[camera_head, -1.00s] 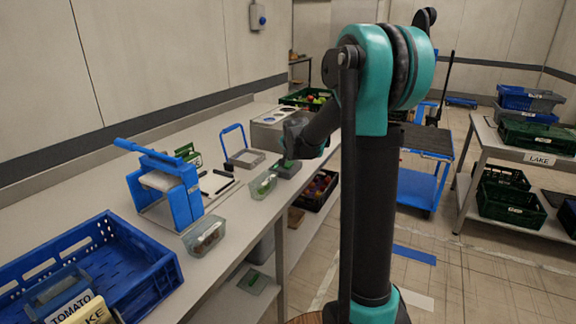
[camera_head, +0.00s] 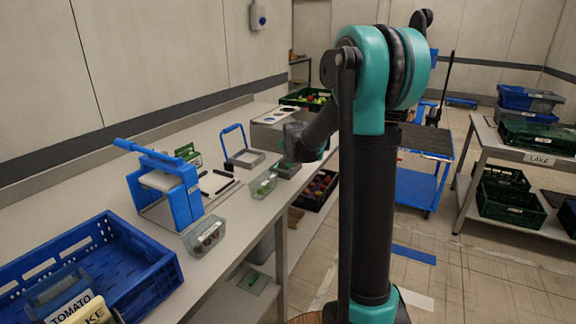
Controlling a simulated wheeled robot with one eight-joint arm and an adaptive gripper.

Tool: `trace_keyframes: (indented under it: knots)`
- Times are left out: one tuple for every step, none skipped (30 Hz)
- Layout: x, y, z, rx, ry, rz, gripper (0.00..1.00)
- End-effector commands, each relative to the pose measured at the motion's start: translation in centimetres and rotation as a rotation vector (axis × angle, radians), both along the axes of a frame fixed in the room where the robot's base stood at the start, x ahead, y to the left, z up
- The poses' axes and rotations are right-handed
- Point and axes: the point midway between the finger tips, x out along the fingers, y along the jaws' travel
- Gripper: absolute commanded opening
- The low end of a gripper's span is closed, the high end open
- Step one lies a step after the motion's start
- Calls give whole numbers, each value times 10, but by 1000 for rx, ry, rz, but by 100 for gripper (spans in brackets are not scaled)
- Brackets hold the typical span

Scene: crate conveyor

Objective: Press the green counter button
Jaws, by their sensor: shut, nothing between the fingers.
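The green counter button appears to be the small grey box with a green top (camera_head: 286,170) near the front edge of the long grey worktop, in the middle of the head view. My gripper (camera_head: 289,158) points down right over this box. Its fingers are small and dark, and it is shut and empty. It hides much of the box's top, so I cannot tell whether the fingertips touch the button or stop just above it.
A clear tub with green contents (camera_head: 263,185) stands just left of the box. A blue-handled scale-like tray (camera_head: 246,158), a blue press (camera_head: 170,188), another clear tub (camera_head: 205,236) and a blue crate (camera_head: 150,262) share the worktop. A dark crate (camera_head: 318,190) sits beyond the edge.

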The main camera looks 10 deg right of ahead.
Motion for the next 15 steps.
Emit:
trace_keyframes:
  knots:
    - [0,0,-1,0,0,0,0]
    - [0,0,-1,0,0,0,0]
    - [0,0,-1,0,0,0,0]
    - [0,0,-2,0,0,0,0]
    - [0,0,-2,0,0,0,0]
    - [0,0,-3,0,0,0,0]
    - [0,0,-3,0,0,0,0]
    - [0,0,-3,0,0,0,0]
    - [0,0,-4,0,0,0,0]
    - [0,0,-4,0,0,0,0]
    - [0,0,-4,0,0,0,0]
    - [0,0,-5,0,0,0,0]
    - [0,0,-5,0,0,0,0]
    - [0,0,-6,0,0,0,0]
    - [0,0,-6,0,0,0,0]
